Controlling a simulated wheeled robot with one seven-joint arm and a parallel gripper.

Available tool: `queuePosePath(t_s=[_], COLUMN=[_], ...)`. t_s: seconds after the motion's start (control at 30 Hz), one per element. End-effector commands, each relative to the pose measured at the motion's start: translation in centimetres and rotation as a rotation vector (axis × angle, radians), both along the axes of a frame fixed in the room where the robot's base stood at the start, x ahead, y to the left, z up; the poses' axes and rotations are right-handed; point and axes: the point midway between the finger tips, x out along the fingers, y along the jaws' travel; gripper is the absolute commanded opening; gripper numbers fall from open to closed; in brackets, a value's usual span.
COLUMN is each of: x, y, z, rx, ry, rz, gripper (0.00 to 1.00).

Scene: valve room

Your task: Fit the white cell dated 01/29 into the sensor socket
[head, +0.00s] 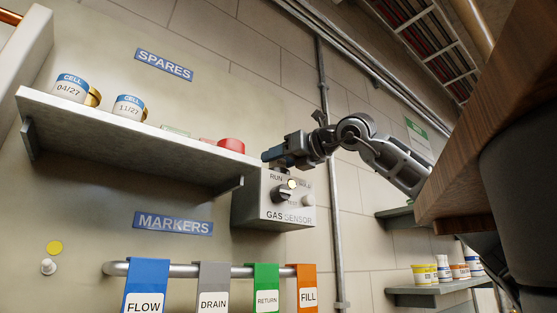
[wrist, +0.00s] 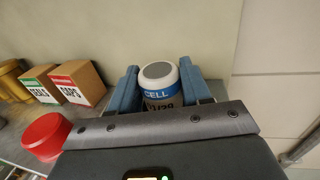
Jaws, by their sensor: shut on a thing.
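The white cell (wrist: 160,87) has a blue CELL band, a grey round top and a date partly hidden by my gripper; the part that shows looks like 1/29. My gripper (wrist: 158,92) is shut on it, with a blue finger on each side. In the head view my gripper (head: 287,157) is just above the gas sensor box (head: 287,213), at the right end of the shelf. The cell cannot be made out there. The sensor socket is hidden in both views. The box front has a dark knob (head: 285,193) near RUN and a small lit lamp.
The SPARES shelf (head: 140,139) holds cells 04/27 (head: 70,89) and 11/27 (head: 130,107) and a red lid-like piece (head: 231,145). SEALS (wrist: 42,84) and CAPS (wrist: 76,83) boxes stand left of the held cell. A vertical pipe (head: 331,200) runs right of the sensor.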

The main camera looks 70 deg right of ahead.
Motion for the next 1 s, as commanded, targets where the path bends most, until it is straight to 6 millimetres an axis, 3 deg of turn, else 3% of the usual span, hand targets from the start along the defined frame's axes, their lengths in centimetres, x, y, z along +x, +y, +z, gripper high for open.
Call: queuePosePath(t_s=[0.33, 0.67, 1.0], x=[0.0, -0.6, -5.5], y=[0.0, 0.2, 2.0], z=[0.0, -0.1, -0.2], rx=[0.0, 0.0, -0.002], ry=[0.0, -0.001, -0.002], rz=[0.0, -0.001, -0.002], gripper=[0.78, 0.78, 0.78])
